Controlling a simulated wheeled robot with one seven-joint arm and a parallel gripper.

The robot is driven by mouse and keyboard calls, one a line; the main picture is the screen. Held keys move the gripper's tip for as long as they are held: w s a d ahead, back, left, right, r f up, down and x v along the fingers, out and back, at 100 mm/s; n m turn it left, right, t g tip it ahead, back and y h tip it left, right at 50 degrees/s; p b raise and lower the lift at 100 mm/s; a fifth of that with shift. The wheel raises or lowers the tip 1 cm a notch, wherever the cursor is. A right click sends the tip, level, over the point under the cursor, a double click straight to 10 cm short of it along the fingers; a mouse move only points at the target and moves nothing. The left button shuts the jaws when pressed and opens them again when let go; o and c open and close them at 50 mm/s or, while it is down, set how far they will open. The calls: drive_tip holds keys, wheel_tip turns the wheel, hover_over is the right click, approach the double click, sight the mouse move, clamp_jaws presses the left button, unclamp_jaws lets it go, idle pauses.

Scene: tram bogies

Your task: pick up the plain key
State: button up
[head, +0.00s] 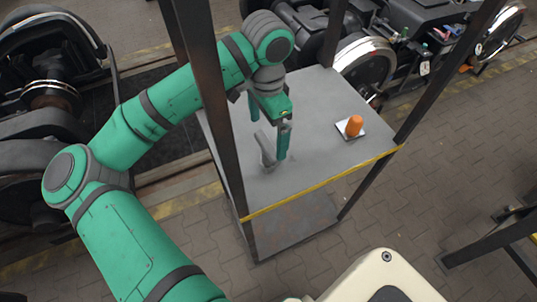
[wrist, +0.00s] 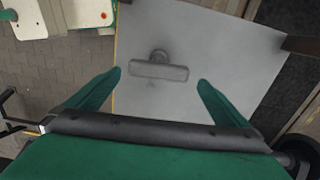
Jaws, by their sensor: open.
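The plain key (head: 266,149) is a grey piece with a crossbar handle on the grey cart top. In the wrist view the key (wrist: 158,72) shows as a wide bar with a rounded part behind it. My gripper (head: 268,130) is over the cart top close to the key, its green fingers pointing down. In the wrist view my gripper (wrist: 159,79) is open, with the key's bar between the two fingertips in the picture and apart from both. I cannot tell the exact height gap. One finger stands close in front of the key in the head view.
An orange piece on a white plate (head: 345,131) sits to the right on the cart top (head: 315,100). Dark cart posts (head: 215,100) rise at the corners, one close to my arm. Wheelsets (head: 365,62) stand behind. The cart top between key and orange piece is clear.

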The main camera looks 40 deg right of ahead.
sight(267, 144)
drive_tip(key=shift+s+f, duration=0.1)
drive_tip(key=shift+f, duration=3.9)
drive_tip(key=shift+r, duration=0.1)
drive_tip(key=c, duration=1.2)
